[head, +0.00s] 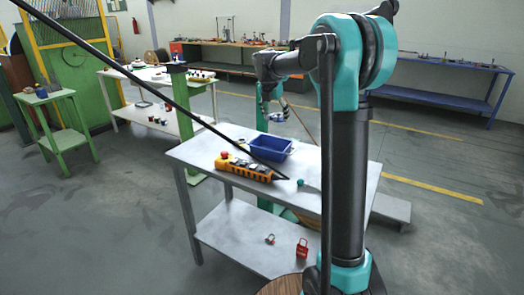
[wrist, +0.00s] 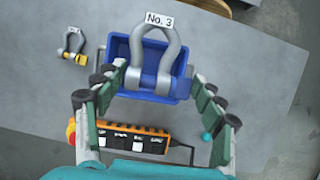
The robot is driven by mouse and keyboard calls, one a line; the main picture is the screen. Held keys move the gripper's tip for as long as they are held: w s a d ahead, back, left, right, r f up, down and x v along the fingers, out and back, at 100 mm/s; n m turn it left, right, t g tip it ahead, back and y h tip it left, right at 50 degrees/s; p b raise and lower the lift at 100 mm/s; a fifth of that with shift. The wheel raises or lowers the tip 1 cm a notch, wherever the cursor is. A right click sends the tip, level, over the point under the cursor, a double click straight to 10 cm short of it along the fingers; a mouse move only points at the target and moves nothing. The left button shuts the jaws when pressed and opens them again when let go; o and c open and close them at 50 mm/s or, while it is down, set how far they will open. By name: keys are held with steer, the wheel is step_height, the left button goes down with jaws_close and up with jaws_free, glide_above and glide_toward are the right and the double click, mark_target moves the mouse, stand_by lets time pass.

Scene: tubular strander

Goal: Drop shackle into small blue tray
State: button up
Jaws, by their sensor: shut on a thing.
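My gripper (wrist: 158,78) is shut on a grey shackle (wrist: 172,52) with a white tag reading "No. 3". Its fingers are at the two ends of the shackle's pin. In the wrist view the shackle overlaps the small blue tray (wrist: 119,48), which lies beyond it. In the head view the blue tray (head: 270,152) stands on the near grey table, and my gripper (head: 279,113) is above and behind it. The shackle is too small there to make out clearly. The tray's inside is partly hidden by the shackle in the wrist view.
An orange pendant control (head: 245,168) lies in front of the tray. Another tagged shackle with a yellow pin (wrist: 74,46) lies left of the tray in the wrist view. A small teal ball (wrist: 207,136) is at the right. A red padlock (head: 303,248) rests on the lower shelf.

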steer(key=shift+a+f, duration=0.1)
steer(key=shift+f, duration=2.8)
steer(key=o, duration=1.7)
steer(key=v, duration=1.2)
